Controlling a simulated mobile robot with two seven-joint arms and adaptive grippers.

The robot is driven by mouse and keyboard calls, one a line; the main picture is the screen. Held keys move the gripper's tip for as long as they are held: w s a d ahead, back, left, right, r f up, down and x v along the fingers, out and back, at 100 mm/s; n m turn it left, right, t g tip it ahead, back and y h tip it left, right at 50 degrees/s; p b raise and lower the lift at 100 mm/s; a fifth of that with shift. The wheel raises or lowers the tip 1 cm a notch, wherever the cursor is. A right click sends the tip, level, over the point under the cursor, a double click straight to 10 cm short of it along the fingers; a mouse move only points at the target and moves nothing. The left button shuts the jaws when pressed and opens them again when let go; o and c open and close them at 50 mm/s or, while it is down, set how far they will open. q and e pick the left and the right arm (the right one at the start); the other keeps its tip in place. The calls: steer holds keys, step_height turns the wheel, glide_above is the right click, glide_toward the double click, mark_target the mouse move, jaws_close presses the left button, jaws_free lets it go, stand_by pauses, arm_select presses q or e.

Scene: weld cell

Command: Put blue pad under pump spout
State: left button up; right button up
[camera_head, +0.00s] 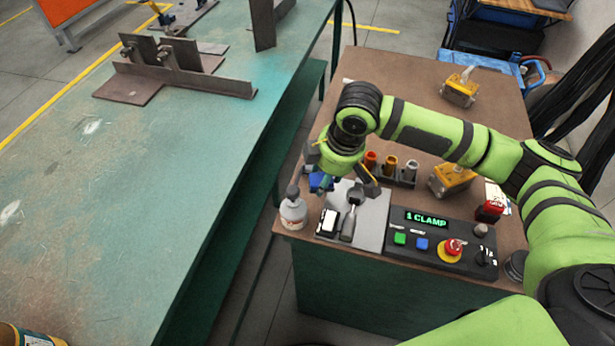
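The blue pad (319,181) shows as a small blue patch just below my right gripper, partly hidden by it. The pump bottle (293,211), whitish with a grey top, stands at the left front corner of the brown bench, a little left of and nearer than the pad. Which way its spout points is too small to tell. My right gripper (342,178) reaches in from the right and hangs over the pad area. Its fingers look spread apart, and I cannot tell whether one touches the pad. My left gripper is out of view.
A grey plate (373,216) carries a dark-handled tool (351,214) and a black-and-white item (328,222). A control box (438,240) reading "1 CLAMP" stands to its right. Small cylinders (390,166) stand behind. A green welding table (130,190) lies left across a gap.

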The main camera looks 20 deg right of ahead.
mark_target(310, 176)
steer(key=shift+f, duration=0.35)
steer(key=w+a, duration=0.1)
steer(key=w+a+p, duration=0.1)
steer(key=a, duration=0.1)
steer(key=shift+w+a+f, duration=0.1)
steer(key=shift+a+f, duration=0.1)
steer(key=shift+f, duration=0.35)
steer(key=shift+c, duration=0.7)
steer(key=shift+d+f, duration=0.1)
steer(key=shift+f, duration=0.55)
